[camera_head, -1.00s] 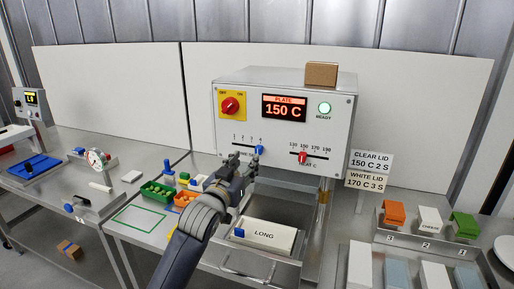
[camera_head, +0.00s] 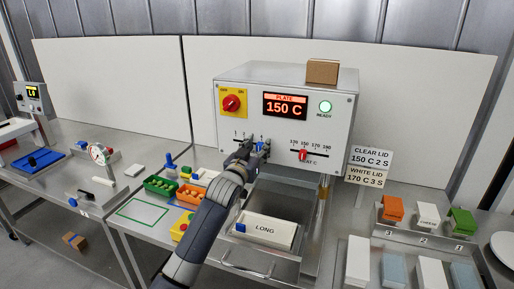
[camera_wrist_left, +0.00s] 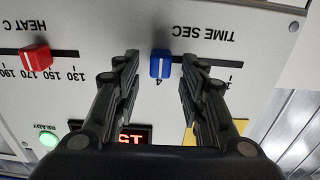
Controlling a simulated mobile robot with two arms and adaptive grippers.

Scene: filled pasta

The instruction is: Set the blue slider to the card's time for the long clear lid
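The blue slider (camera_head: 263,145) is on the TIME SEC scale of the machine's white front panel (camera_head: 335,120), at the 4 end. In the left wrist view, upside down, the blue slider (camera_wrist_left: 160,64) sits between my left gripper's open fingertips, with a gap on either side. My left gripper (camera_head: 252,149) is at the panel in the head view and hides part of the scale. The card (camera_head: 371,157) reads CLEAR LID 150 C 2 S; the white lid card (camera_head: 366,177) reads 170 C 3 S. My right gripper is not in view.
The red heat slider (camera_head: 303,155) is right of the blue one, near 150. The plate display (camera_head: 285,105) reads 150 C and the ready lamp (camera_head: 325,107) is green. A block marked LONG (camera_head: 264,231) lies in the drawer below. Green and orange bins stand left of my arm.

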